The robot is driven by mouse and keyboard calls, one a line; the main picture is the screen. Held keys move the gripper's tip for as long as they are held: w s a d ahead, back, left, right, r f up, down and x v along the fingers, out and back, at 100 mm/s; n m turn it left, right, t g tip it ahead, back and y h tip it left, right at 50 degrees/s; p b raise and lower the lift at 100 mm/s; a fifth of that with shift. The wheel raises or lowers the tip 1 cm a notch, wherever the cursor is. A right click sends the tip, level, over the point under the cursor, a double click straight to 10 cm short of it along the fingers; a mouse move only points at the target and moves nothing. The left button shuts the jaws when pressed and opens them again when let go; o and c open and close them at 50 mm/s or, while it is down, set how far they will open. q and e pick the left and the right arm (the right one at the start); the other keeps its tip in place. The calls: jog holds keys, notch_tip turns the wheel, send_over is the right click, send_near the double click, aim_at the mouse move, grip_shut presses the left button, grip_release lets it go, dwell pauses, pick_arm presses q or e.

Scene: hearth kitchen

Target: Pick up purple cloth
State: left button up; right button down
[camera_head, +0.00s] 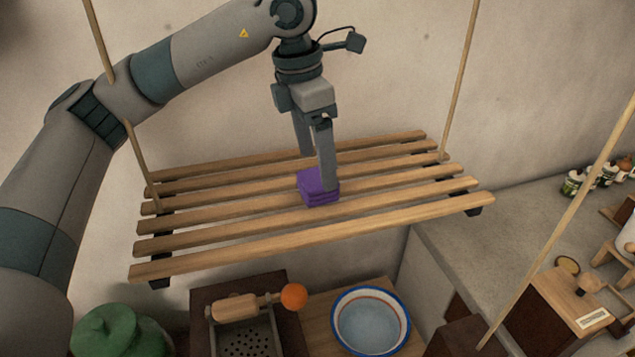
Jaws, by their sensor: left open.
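A folded purple cloth (317,190) lies on a hanging shelf of wooden slats (210,243), near its middle. My left gripper (316,172) points down from above, with its fingers apart. One finger is in front of the cloth's right part and hides some of it. The other finger is behind the cloth's upper left. I cannot tell whether either finger touches the cloth. My right gripper is not in view.
Ropes (459,80) hold the shelf at its corners. Below are a blue-rimmed bowl (405,321), an orange (294,297), a grater (245,338) and a green lidded pot (118,332). Jars (573,181) stand at the right. The slats beside the cloth are bare.

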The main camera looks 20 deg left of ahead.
aim_at(317, 176)
pick_arm(q)
jog(key=shift+f+p, duration=0.6)
jog(key=shift+p, duration=0.1)
notch_tip(317, 176, down, 2)
jog(key=shift+f+p, duration=0.1)
jog(key=shift+p, duration=0.45)
jog(key=shift+w+d+f, duration=0.1)
jog(key=shift+f, duration=0.55)
jog(key=c, duration=1.2)
